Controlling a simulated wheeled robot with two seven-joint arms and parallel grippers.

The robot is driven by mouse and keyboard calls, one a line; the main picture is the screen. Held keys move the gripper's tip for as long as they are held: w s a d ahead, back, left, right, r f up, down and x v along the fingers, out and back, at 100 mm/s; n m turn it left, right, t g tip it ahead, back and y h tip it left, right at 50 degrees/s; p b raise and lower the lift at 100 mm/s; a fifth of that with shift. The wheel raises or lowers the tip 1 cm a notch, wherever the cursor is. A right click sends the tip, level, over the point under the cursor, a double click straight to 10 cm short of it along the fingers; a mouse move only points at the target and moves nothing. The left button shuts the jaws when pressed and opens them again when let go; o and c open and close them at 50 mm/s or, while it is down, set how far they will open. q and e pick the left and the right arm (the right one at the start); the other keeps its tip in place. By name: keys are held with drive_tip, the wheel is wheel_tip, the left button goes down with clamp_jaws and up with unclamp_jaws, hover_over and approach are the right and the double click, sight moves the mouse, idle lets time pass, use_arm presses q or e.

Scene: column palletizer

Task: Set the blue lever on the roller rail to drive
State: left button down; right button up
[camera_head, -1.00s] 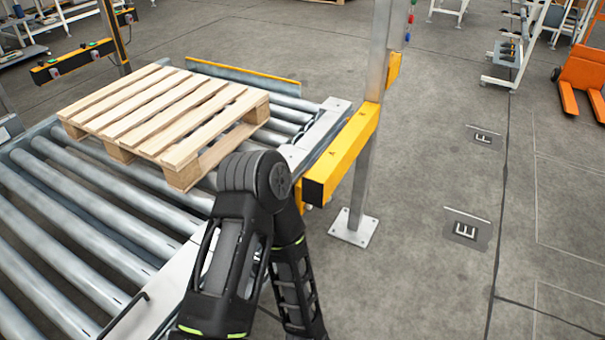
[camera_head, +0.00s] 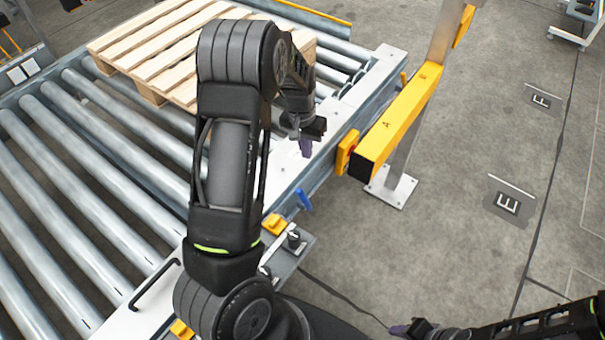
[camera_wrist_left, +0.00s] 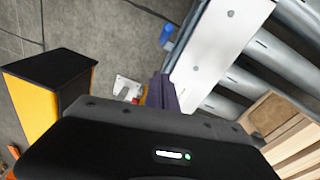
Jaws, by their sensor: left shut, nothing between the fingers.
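The blue lever (camera_head: 304,199) sticks out from the outer side of the roller rail (camera_head: 345,117), beside a yellow block. In the left wrist view the blue lever (camera_wrist_left: 168,29) shows past the fingertips, at the edge of the white rail. My left gripper (camera_head: 306,148) is shut and empty, its purple fingers pointing down by the rail, above and apart from the lever. The shut fingers also show in the left wrist view (camera_wrist_left: 160,92). My right gripper (camera_head: 399,330) shows only in part at the bottom edge, away from the rail; its jaw opening is unclear.
A wooden pallet (camera_head: 170,45) lies on the rollers behind my left arm. A yellow beam (camera_head: 403,118) on a metal post stands right of the rail, near my left gripper. A small box with a black knob (camera_head: 293,239) sits below the lever.

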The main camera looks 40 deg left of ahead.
use_arm(q)
drive_tip(key=p, duration=0.2)
hover_over(305, 200)
drive_tip(key=w+a, duration=0.2)
drive_tip(key=f, duration=1.1)
drive_tip(key=shift+s+d+f, duration=0.15)
drive_tip(key=shift+s+f, duration=0.05)
drive_tip(key=shift+f, duration=0.1)
